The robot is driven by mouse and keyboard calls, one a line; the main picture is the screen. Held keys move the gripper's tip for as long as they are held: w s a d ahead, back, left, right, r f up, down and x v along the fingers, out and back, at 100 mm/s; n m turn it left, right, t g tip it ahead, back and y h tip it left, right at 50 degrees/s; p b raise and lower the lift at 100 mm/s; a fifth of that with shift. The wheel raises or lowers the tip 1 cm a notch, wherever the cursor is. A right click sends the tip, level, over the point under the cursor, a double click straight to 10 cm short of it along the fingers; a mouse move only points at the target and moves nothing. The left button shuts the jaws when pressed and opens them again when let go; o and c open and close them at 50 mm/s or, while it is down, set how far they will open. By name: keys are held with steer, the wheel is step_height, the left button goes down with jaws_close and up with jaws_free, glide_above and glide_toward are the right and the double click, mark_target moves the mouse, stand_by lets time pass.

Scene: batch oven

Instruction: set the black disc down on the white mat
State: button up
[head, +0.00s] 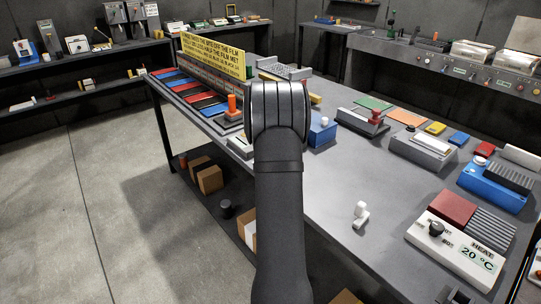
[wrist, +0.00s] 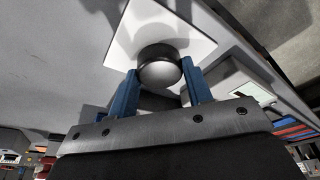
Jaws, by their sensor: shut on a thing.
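In the wrist view my gripper (wrist: 159,67) has two blue fingers closed on the sides of the black disc (wrist: 160,74). The disc looks dark and glossy, with a rounded face. The white mat (wrist: 190,42) is a pale square beyond the disc in that view, and the disc covers part of its near side. I cannot tell whether disc and mat touch or how large any gap is. In the head view my own arm hides the gripper and the disc, and I cannot make out the mat clearly.
The grey bench (head: 330,178) has free room right of my arm. A small white object (head: 360,214) stands there. A heater unit (head: 462,248) is at the front right. A blue box (head: 321,131) and a yellow sign (head: 212,52) are near my arm.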

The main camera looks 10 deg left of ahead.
steer(key=shift+f, duration=0.45)
steer(key=o, duration=1.2)
steer(key=v, duration=1.6)
steer(key=shift+r, duration=0.35)
steer(key=o, duration=0.3)
steer(key=shift+s+r, duration=0.1)
steer(key=shift+r, duration=0.1)
steer(key=o, duration=0.3)
steer(key=shift+f, duration=0.1)
steer(key=shift+o, duration=0.2)
step_height(320, 180, down, 9)
steer(key=s+t+y, duration=0.1)
steer(key=s+t, duration=0.1)
steer(key=t, duration=0.3)
steer(key=s+d+f+n+t, duration=0.15)
steer(key=s+t, duration=0.35)
steer(key=s, duration=0.6)
steer(key=shift+m+y, duration=0.25)
steer(key=shift+y, duration=0.05)
steer(key=x, duration=1)
steer(key=shift+d+f, duration=0.2)
steer(key=shift+d, duration=0.2)
